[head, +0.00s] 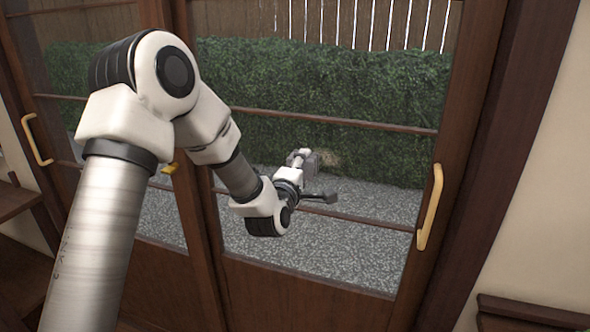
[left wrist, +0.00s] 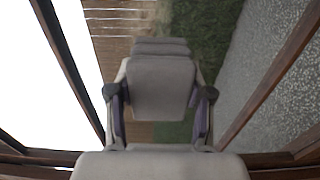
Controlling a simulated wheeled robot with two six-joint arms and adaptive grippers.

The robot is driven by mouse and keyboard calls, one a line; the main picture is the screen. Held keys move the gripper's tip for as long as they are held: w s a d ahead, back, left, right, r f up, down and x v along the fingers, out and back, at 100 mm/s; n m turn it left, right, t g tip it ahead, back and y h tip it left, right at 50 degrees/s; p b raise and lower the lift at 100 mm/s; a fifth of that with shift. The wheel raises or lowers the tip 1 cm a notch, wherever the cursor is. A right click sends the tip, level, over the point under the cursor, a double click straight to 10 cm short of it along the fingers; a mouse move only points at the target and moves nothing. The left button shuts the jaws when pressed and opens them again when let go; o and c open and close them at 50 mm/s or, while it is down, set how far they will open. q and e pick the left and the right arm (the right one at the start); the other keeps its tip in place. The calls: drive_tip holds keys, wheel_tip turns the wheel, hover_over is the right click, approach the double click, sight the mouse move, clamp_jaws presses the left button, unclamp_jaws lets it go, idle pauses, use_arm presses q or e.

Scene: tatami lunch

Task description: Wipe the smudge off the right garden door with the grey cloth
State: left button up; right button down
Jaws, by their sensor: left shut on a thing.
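The right garden door (head: 318,295) is a brown wooden frame with large glass panes. A faint brownish smudge (head: 328,158) shows on its glass, just right of my left gripper (head: 309,160). This gripper is at the middle pane and is shut on the grey cloth (left wrist: 160,85). In the left wrist view the folded cloth sits between the two fingers and hides part of what lies beyond. In the head view the cloth is small and grey at the fingertips. I cannot tell whether it touches the glass. My right gripper is not in view.
A yellow handle (head: 430,207) is on the door's right stile. The left garden door (head: 150,270) has another yellow handle (head: 37,140). Thin wooden bars cross the panes. A hedge and gravel lie behind the glass. A wooden ledge (head: 530,312) is at the lower right.

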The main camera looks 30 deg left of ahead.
sight(343, 166)
use_arm(q)
drive_tip(key=shift+w+d, duration=0.25)
drive_tip(key=shift+d, duration=0.75)
drive_tip(key=shift+w+d+f+b, duration=0.1)
drive_tip(key=shift+d+b, duration=0.4)
drive_tip(key=shift+w+d, duration=0.15)
drive_tip(key=shift+d, duration=0.5)
drive_tip(key=shift+w+d, duration=0.15)
drive_tip(key=shift+d, duration=0.5)
drive_tip(key=shift+w+d+b, duration=0.15)
drive_tip(key=shift+d+b, duration=0.3)
drive_tip(key=shift+d, duration=0.1)
drive_tip(key=shift+w+d, duration=0.25)
drive_tip(key=shift+d, duration=0.95)
drive_tip(key=shift+a, duration=0.1)
drive_tip(key=shift+a, duration=0.1)
